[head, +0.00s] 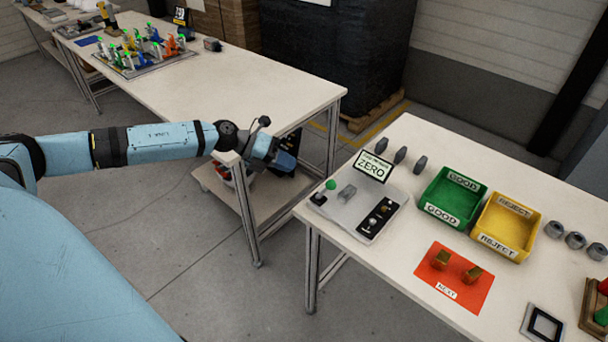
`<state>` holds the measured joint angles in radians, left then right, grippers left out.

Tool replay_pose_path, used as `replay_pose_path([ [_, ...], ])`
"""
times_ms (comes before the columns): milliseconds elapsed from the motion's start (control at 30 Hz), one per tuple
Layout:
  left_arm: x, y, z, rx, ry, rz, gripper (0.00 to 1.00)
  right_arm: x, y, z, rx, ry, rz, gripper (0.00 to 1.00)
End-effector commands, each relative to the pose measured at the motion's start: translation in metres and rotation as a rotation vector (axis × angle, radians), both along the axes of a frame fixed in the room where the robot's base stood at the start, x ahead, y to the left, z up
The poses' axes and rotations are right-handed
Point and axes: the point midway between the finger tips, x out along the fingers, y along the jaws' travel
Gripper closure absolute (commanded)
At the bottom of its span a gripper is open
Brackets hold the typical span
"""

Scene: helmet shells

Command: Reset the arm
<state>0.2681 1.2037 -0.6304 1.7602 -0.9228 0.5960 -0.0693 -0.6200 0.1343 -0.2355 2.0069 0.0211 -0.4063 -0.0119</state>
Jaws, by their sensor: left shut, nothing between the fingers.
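My left arm, light blue, reaches in from the left in the head view. Its gripper (287,161) is shut and empty, in front of the corner of the long white table (222,75) and left of the second table. It touches no object that I can make out. My right gripper is not in the picture.
The right table (334,226) holds a device with a ZERO display (371,168), a green GOOD bin (452,199), a yellow REJECT bin (507,227) and an orange NEXT mat (446,284) with two brownish parts. Grey parts stand behind. Floor shows between the tables.

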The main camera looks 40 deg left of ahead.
Motion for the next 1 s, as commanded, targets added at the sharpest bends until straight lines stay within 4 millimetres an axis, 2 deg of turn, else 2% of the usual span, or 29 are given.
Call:
replay_pose_path([
  [33,-0.006,0.008,0.003,0.004,0.002,0.001,1.00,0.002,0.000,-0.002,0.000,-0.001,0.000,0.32],
  [233,-0.017,0.024,0.018,0.001,0.001,0.001,1.00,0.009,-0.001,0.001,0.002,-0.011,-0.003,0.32],
  [533,-0.020,0.027,0.023,-0.001,0.000,0.000,1.00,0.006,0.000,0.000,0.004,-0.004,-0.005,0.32],
  [633,-0.020,0.022,0.022,-0.020,0.003,0.007,1.00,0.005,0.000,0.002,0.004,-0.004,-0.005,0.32],
  [767,-0.024,-0.009,0.012,-0.149,0.035,0.062,1.00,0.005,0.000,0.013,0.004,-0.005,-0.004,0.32],
  [900,-0.036,-0.065,-0.004,-0.417,0.128,0.221,1.00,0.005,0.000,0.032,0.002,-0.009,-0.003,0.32],
  [1000,-0.049,-0.099,-0.016,-0.616,0.227,0.378,1.00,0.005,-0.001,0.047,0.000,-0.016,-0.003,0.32],
])
